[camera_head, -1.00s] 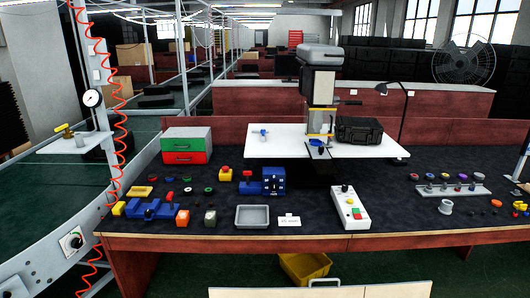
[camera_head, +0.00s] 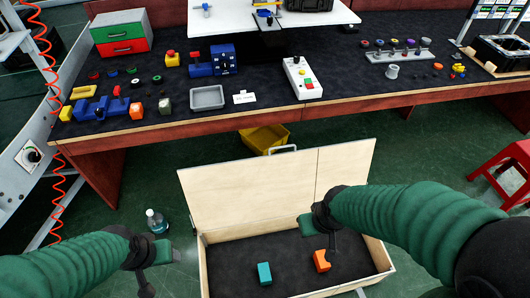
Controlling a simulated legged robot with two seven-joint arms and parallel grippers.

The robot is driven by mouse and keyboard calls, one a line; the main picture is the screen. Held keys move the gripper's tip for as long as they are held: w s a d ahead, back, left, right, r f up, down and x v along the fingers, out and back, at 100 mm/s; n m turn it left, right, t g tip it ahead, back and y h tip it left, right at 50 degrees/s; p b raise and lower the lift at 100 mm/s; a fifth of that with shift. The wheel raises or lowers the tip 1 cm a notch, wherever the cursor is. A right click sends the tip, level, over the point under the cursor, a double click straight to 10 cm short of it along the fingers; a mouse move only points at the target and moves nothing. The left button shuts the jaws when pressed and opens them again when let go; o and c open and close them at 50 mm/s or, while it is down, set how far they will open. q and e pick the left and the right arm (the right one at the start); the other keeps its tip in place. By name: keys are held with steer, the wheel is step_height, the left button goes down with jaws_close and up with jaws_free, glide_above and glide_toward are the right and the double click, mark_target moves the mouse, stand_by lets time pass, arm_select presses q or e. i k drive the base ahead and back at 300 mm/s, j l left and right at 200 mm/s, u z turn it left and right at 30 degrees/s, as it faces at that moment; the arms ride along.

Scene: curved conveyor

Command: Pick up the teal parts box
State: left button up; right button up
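The teal parts box (camera_head: 264,273) stands on the dark floor of an open wooden case (camera_head: 210,277) at the bottom middle. An orange box (camera_head: 321,261) stands to its right in the same case. My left gripper (camera_head: 160,256) is left of the case, apart from the teal box. My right gripper (camera_head: 318,232) is above the case, close to the orange box and up and right of the teal box. Nothing shows held in either gripper. Their finger openings are too small and dark to judge.
The case's raised lid (camera_head: 270,190) stands behind it. A workbench (camera_head: 300,118) with a grey tray (camera_head: 207,97), a button box (camera_head: 302,78) and small parts lies beyond. A yellow bin (camera_head: 264,138) is under the bench. A bottle (camera_head: 156,221) stands left; a red stool (camera_head: 508,170) is right.

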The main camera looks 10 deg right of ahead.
mark_target(264, 273)
steer(key=k+l, duration=0.15)
steer(key=k, duration=0.2)
steer(key=k+l, duration=0.15)
steer(key=k, duration=0.2)
steer(key=k+l, duration=0.15)
steer(key=k, duration=0.25)
